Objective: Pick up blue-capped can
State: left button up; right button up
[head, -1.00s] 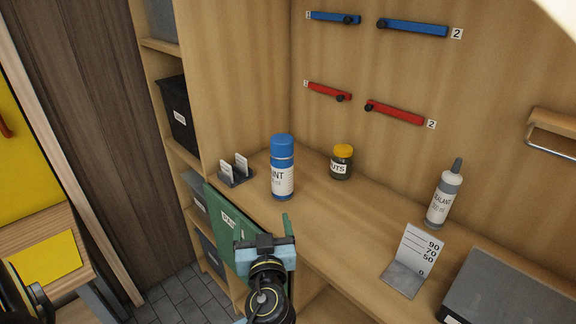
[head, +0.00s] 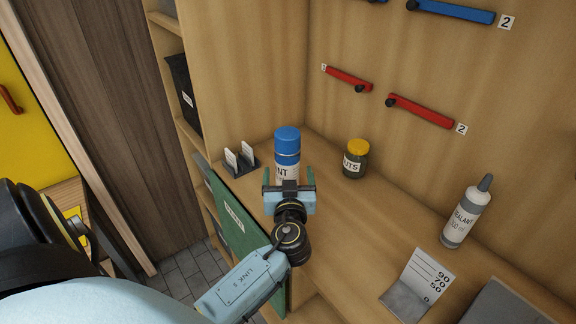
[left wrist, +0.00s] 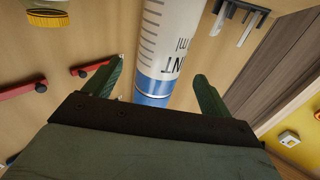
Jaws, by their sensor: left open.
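The blue-capped can (head: 287,147) stands upright on the workbench, with a white label reading "...NT". My left gripper (head: 289,176) is open in front of it, its two green fingers apart and overlapping the can's lower part in the head view. In the left wrist view the can's white label and blue band (left wrist: 158,50) show between and beyond the open fingertips (left wrist: 155,80). I cannot tell whether the fingers reach around it. The can's base is hidden behind the gripper. My right gripper is in neither view.
A yellow-lidded jar (head: 355,160) stands just right of the can. A small card holder (head: 241,160) is to its left. A sealant bottle (head: 466,212) and a numbered card stand (head: 420,283) are farther right. A green board (head: 237,228) hangs at the bench's front edge.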

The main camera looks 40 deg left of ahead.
pick_arm(q)
jog(key=p+x, duration=0.1)
jog(key=x, duration=0.4)
jog(key=shift+w+a, duration=0.25)
jog(key=shift+r, duration=0.1)
jog(key=c, duration=1.3)
